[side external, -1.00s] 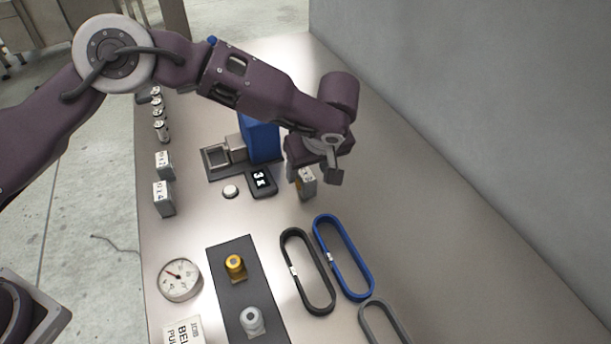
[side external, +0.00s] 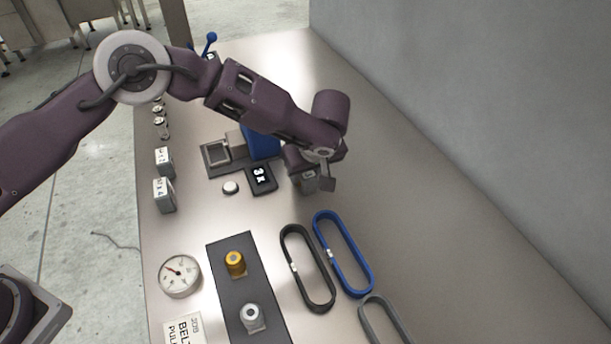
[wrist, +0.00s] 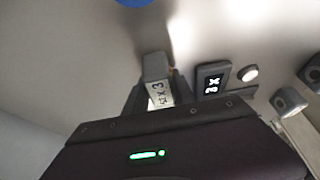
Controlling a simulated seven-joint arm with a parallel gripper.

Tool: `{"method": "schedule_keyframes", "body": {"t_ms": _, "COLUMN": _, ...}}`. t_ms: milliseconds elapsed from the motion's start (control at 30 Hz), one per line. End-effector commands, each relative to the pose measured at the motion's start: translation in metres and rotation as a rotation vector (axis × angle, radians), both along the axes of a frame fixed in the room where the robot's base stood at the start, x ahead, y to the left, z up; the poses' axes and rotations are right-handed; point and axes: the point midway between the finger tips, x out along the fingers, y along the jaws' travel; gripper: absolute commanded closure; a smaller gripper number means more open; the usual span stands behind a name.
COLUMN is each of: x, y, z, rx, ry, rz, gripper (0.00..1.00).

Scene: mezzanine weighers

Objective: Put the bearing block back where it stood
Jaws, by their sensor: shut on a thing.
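The bearing block appears to be the grey block with a white printed label (wrist: 156,80). In the wrist view it sits between the jaws of my gripper (wrist: 152,98), and the label shows "x3". In the side view my gripper (side external: 313,184) is low over the bench, shut on this block, right of the black display. The jaws hide most of the block there. I cannot tell whether its base touches the bench. Two similar labelled grey blocks, one (side external: 164,162) behind the other (side external: 163,196), stand near the bench's left edge.
The black display (side external: 262,180) and a white button (side external: 230,188) stand left of my gripper, before a blue-bodied unit (side external: 262,143). A black belt (side external: 288,243) and blue belt (side external: 345,250) lie in front. A dark mat (side external: 235,290) bears two pulley-like parts. The bench's right side is clear.

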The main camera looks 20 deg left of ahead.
Motion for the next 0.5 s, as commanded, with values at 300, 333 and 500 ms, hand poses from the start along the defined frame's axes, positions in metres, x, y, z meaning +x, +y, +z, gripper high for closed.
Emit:
{"method": "schedule_keyframes", "body": {"t_ms": 300, "x": 0.001, "y": -0.001, "z": 0.04, "rx": -0.005, "ry": -0.005, "rz": 0.001, "gripper": 1.0}}
{"method": "schedule_keyframes", "body": {"t_ms": 333, "x": 0.001, "y": 0.0, "z": 0.048, "rx": -0.004, "ry": -0.004, "rz": 0.002, "gripper": 1.0}}
{"method": "schedule_keyframes", "body": {"t_ms": 500, "x": 0.001, "y": -0.001, "z": 0.086, "rx": -0.002, "ry": -0.004, "rz": 0.0, "gripper": 1.0}}
